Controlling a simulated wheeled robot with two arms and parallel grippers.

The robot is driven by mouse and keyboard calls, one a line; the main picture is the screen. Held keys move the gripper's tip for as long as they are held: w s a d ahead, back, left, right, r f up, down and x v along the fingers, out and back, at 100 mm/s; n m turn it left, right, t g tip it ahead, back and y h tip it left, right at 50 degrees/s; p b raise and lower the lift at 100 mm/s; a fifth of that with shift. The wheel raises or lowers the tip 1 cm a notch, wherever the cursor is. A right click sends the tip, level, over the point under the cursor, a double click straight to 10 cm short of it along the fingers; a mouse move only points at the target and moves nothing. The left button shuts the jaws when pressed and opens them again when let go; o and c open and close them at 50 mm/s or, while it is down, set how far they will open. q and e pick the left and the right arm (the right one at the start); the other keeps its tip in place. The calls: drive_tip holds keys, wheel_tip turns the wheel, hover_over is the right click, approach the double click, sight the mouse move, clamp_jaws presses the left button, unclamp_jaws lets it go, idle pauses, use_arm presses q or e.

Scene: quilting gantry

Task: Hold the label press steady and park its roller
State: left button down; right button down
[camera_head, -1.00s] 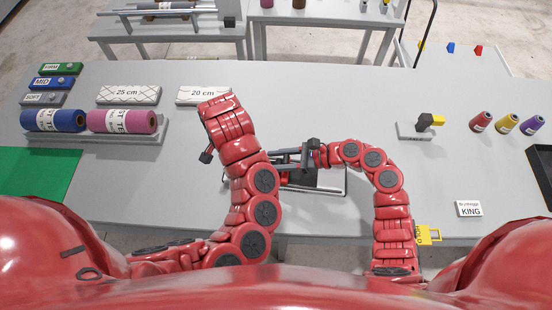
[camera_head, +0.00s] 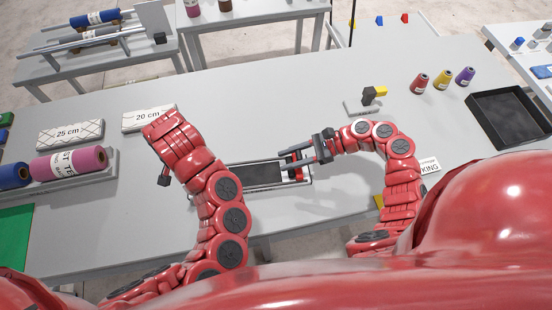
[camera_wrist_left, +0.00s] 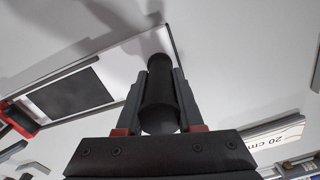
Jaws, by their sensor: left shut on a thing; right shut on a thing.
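The label press (camera_head: 225,178) is a low pale frame with a dark pad (camera_head: 262,174) on the table. Its red and grey roller carriage (camera_head: 296,168) is at the right end of the bed. My right gripper (camera_head: 322,150) is shut on a part at the carriage, mostly hidden by the fingers. In the left wrist view my left gripper (camera_wrist_left: 160,112) is shut on a black upright cylindrical handle (camera_wrist_left: 157,75). The pad and a red carriage part (camera_wrist_left: 18,118) show to its left.
Behind the press stand a 20 cm block (camera_head: 150,119) and a small grey-based device with a yellow part (camera_head: 376,98). Thread cones (camera_head: 442,78) and a black tray (camera_head: 510,118) are at the right. Thick rolls (camera_head: 75,161) lie on a rack at the left.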

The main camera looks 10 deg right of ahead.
use_arm(q)
drive_tip(key=shift+s+a+f, duration=0.1)
use_arm(e)
drive_tip(key=shift+d, duration=0.25)
drive_tip(key=shift+c, duration=2)
unclamp_jaws()
drive_tip(key=v, duration=0.7)
drive_tip(key=shift+d, duration=0.2)
drive_tip(key=shift+s+r, duration=0.1)
use_arm(q)
drive_tip(key=shift+c, duration=2.3)
unclamp_jaws()
drive_tip(key=shift+w, duration=0.2)
